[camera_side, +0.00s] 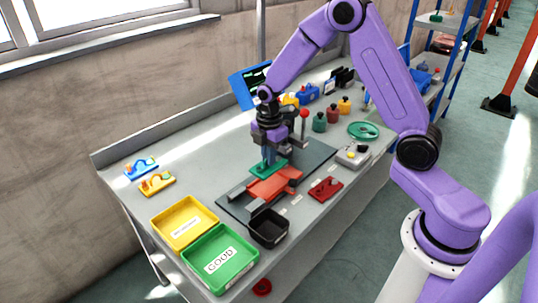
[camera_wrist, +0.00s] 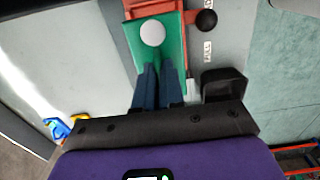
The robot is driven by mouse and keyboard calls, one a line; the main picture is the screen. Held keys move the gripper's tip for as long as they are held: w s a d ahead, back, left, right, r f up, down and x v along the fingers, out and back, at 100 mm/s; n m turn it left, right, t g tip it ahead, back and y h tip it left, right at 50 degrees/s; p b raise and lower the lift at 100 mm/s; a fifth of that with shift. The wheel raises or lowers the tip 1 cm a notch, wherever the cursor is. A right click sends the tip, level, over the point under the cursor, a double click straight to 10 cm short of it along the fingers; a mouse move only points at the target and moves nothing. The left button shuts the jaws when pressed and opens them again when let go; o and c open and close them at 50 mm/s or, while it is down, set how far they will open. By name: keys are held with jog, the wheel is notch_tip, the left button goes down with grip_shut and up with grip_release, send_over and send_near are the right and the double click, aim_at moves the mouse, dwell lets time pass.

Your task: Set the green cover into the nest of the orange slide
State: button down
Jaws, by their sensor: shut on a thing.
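The green cover (camera_side: 264,171) is a flat plate at the far left end of the orange slide (camera_side: 272,186). In the wrist view the green cover (camera_wrist: 176,62) carries a pale round knob and overlaps the end of the orange slide (camera_wrist: 148,6). My gripper (camera_side: 268,160) points straight down and is shut on the green cover. Its two dark blue fingers (camera_wrist: 157,70) show close together over the plate in the wrist view. The nest is hidden, and I cannot tell whether the cover touches the slide.
A dark baseplate (camera_side: 312,155) lies under the slide. A black bin (camera_side: 268,228), a green GOOD tray (camera_side: 220,260) and a yellow tray (camera_side: 184,222) stand in front. A red part (camera_side: 326,188) lies at right. A red-knobbed lever (camera_side: 304,114) rises behind my gripper.

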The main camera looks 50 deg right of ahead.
dwell(0.3)
jog(key=shift+f, duration=1.7)
jog(key=shift+f, duration=0.2)
jog(key=shift+f, duration=0.95)
jog(key=shift+f, duration=0.4)
jog(key=c, duration=0.8)
grip_release()
jog(key=shift+r, duration=0.1)
